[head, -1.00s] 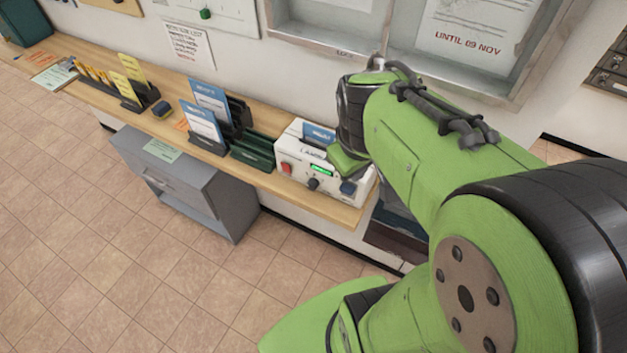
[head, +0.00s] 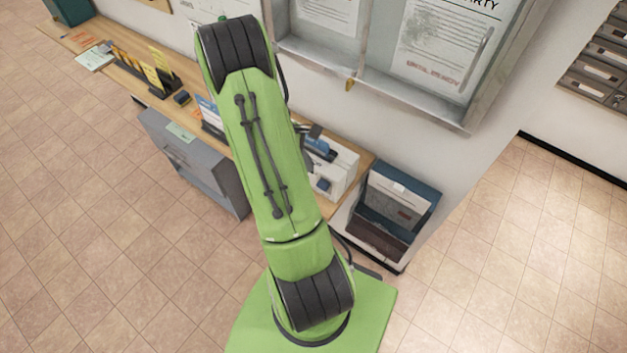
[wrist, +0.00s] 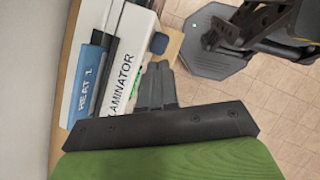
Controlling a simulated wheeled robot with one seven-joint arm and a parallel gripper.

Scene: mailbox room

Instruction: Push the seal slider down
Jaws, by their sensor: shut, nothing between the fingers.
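The white laminator (head: 343,172) sits at the right end of the wooden shelf, partly hidden by my arm in the head view. In the wrist view its white body (wrist: 124,45) bears the word LAMINATOR, with a blue HEAT 1 piece (wrist: 90,80) along one side. A dark blue knob (wrist: 158,43), which may be the seal slider, sticks out from its front; it also shows in the head view (head: 323,185). My gripper (wrist: 157,68) is shut and empty, its tips close to the blue knob with a small gap in the picture. Contact cannot be told.
The wooden shelf (head: 121,70) runs along the wall with card holders (head: 150,75) on it. A grey cabinet (head: 195,165) stands below. A dark bin (head: 395,210) with papers stands right of the laminator. Glass notice cases (head: 400,90) hang above. The tiled floor in front is open.

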